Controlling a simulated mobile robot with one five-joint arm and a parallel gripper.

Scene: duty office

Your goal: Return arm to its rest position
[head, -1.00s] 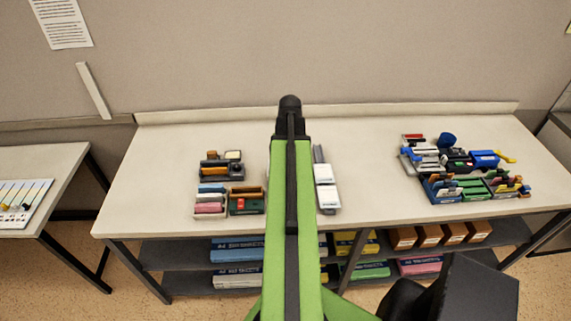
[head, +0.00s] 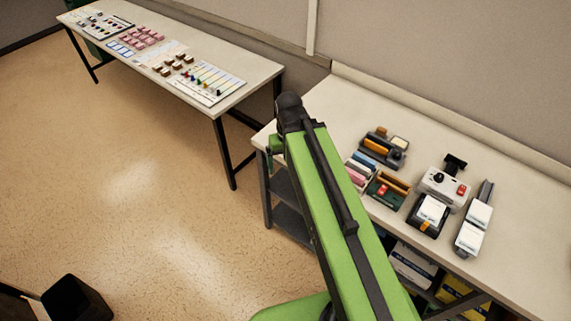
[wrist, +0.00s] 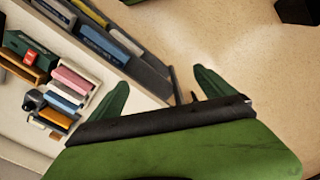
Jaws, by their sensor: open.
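My gripper (wrist: 162,88) shows in the wrist view with its two green fingers spread apart. Nothing is between them. It hangs past the front edge of the pale workbench (wrist: 35,142), with floor and the lower shelf below. In the head view my green arm reaches up and left from the bottom, its black joint near the bench's left end. The gripper is mostly hidden behind the arm there.
Another table (head: 235,92) with boards stands at upper left. Floor (head: 130,170) is open at left.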

